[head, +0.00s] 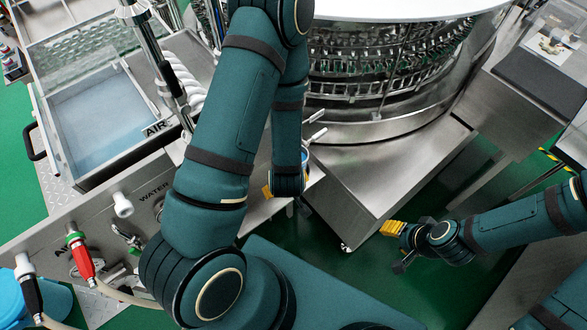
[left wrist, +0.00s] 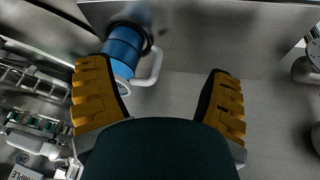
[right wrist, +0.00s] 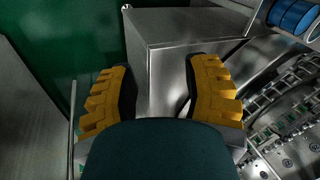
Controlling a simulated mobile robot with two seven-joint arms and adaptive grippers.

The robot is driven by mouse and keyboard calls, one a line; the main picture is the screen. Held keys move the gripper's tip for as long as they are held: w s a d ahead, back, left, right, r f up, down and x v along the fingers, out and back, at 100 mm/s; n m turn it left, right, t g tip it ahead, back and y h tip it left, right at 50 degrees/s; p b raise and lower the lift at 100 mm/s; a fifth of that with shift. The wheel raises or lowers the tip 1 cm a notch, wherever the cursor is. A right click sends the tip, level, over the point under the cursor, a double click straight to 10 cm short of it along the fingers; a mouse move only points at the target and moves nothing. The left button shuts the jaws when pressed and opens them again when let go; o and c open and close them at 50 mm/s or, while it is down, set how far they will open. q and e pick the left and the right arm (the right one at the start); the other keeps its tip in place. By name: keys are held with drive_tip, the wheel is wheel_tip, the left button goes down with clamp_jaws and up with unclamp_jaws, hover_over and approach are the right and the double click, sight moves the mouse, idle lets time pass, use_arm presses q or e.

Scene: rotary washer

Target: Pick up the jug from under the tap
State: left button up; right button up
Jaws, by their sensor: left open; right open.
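The jug (left wrist: 122,52) is blue with a pale handle and shows in the left wrist view. It sits ahead of my left gripper (left wrist: 158,70), close to the left finger, by a grey metal surface. My left gripper is open and the jug is not between its fingers. In the head view only a sliver of blue (head: 303,156) shows beside my left arm, which hides the rest. A blue cylinder (right wrist: 291,14), apparently the jug, also shows in the right wrist view. My right gripper (head: 393,231) is open and empty, well to the right. I cannot make out the tap clearly.
A round rotary washer (head: 390,70) stands at the back, with a steel cabinet (head: 365,185) below it. A basin of water (head: 100,115) is at the left. Red and black hose nozzles (head: 82,262) are at the lower left. Green floor (head: 365,268) is clear around my right gripper.

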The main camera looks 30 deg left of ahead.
use_arm(q)
drive_tip(key=w+a+b, duration=0.1)
drive_tip(key=w+b, duration=0.1)
drive_tip(key=w+a+b, duration=0.3)
drive_tip(key=w+b, duration=0.1)
drive_tip(key=b, duration=0.1)
drive_tip(key=shift+w+a+r, duration=0.1)
drive_tip(key=shift+w+a, duration=0.1)
drive_tip(key=shift+w, duration=0.1)
drive_tip(key=b+x, duration=0.1)
drive_tip(key=x, duration=0.3)
drive_tip(key=shift+s+b, duration=0.1)
drive_tip(key=shift+b, duration=0.25)
drive_tip(key=shift+w+a+f, duration=0.1)
drive_tip(key=shift+w+f, duration=0.15)
drive_tip(key=shift+f, duration=0.25)
clamp_jaws()
